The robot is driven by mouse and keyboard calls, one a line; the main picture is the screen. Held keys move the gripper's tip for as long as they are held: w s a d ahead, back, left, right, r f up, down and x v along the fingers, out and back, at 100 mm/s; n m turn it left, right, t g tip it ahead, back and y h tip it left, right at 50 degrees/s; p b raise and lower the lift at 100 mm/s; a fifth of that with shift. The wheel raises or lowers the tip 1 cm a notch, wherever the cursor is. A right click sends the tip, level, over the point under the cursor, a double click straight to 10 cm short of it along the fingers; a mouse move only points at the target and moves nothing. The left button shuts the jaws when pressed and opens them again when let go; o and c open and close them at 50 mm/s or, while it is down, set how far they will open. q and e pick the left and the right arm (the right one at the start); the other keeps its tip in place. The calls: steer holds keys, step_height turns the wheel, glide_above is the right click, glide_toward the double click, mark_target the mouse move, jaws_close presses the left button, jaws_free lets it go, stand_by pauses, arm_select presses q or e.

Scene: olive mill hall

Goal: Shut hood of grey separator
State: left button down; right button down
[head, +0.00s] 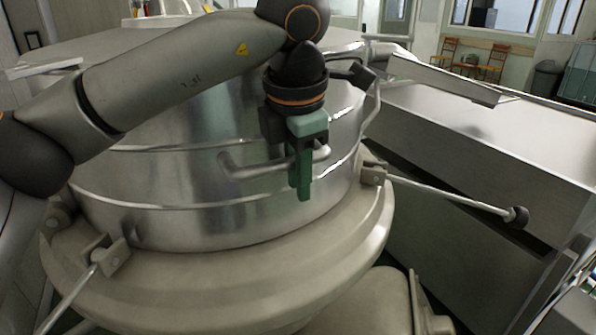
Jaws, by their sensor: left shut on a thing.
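The grey separator's hood (180,205) is a large shiny metal drum. Its lower edge sits at the wide grey rim (225,285) of the separator body, with no clear gap along the front. A bar handle (250,170) sticks out from the hood's front. My left gripper (303,175) comes down from above with green fingers and is shut on this handle near its right part. The fingers hide a piece of the handle. My right gripper is not in view.
Clamp rods stick out from the rim at the right (450,194) and the lower left (70,303). A long grey metal housing (480,140) stands close at right. Chairs (490,62) and a dark bin (546,78) stand far back.

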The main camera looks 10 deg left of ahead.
arm_select(q)
steer(key=shift+s+f, duration=0.1)
steer(key=shift+f, duration=0.4)
steer(key=c, duration=0.9)
jaws_free()
steer(key=shift+d, duration=0.1)
steer(key=shift+c, duration=0.2)
steer(key=shift+o, duration=0.9)
steer(key=shift+r, duration=0.1)
steer(key=shift+r, duration=0.1)
steer(key=v, duration=1.2)
steer(key=shift+r+p, duration=0.25)
steer(key=shift+p, duration=0.15)
